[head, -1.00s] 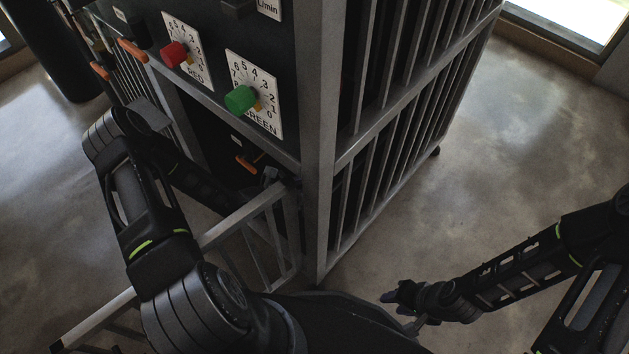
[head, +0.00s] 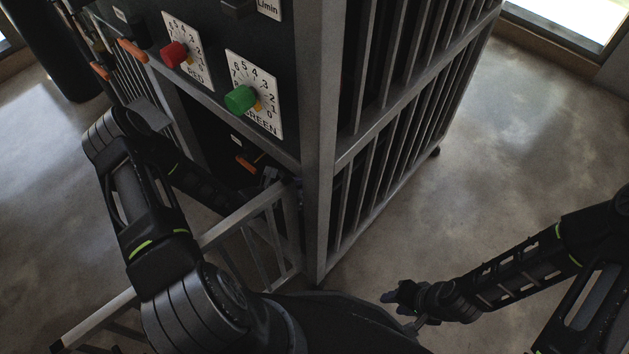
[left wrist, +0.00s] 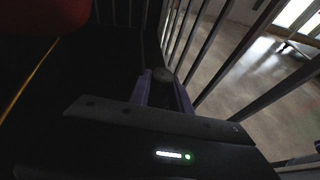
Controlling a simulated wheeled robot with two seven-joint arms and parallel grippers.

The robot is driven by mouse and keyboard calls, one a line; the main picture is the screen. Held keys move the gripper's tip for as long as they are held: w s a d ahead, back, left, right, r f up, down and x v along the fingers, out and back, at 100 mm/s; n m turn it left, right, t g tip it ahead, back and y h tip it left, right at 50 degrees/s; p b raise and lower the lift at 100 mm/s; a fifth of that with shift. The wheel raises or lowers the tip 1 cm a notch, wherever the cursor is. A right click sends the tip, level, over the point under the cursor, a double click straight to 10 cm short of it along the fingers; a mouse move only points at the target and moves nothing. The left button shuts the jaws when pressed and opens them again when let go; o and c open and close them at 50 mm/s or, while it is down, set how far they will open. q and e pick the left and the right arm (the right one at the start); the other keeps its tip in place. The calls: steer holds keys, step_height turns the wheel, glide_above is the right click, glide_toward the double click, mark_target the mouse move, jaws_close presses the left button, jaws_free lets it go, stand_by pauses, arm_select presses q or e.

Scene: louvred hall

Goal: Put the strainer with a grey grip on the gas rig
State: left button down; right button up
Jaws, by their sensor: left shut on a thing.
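The gas rig is a dark cabinet in a grey metal frame (head: 318,140), with dials on its front and barred sides. My left arm reaches into its shadowed lower front in the head view, where my left gripper is mostly hidden. In the left wrist view my left gripper (left wrist: 164,92) is shut on a small rounded grey thing (left wrist: 163,75), apparently the strainer's grey grip. The rest of the strainer is lost in the dark. My right gripper (head: 398,311) is low over the floor, right of the rig, apparently open and empty.
A red knob (head: 174,54) and a green knob (head: 240,98) stick out above the lower opening. A grey barred rail (head: 245,215) stands out from the rig's front beside my left arm. Bars (left wrist: 235,60) run close on the right in the wrist view. The floor (head: 510,150) at right is clear.

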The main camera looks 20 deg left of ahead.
arm_select(q)
steer(key=shift+r, duration=0.15)
steer(key=shift+r+p, duration=0.35)
steer(key=shift+p, duration=0.1)
steer(key=shift+f, duration=0.15)
step_height(320, 180, up, 10)
steer(key=p, duration=0.8)
steer(key=shift+p, duration=0.35)
steer(key=shift+f, duration=0.1)
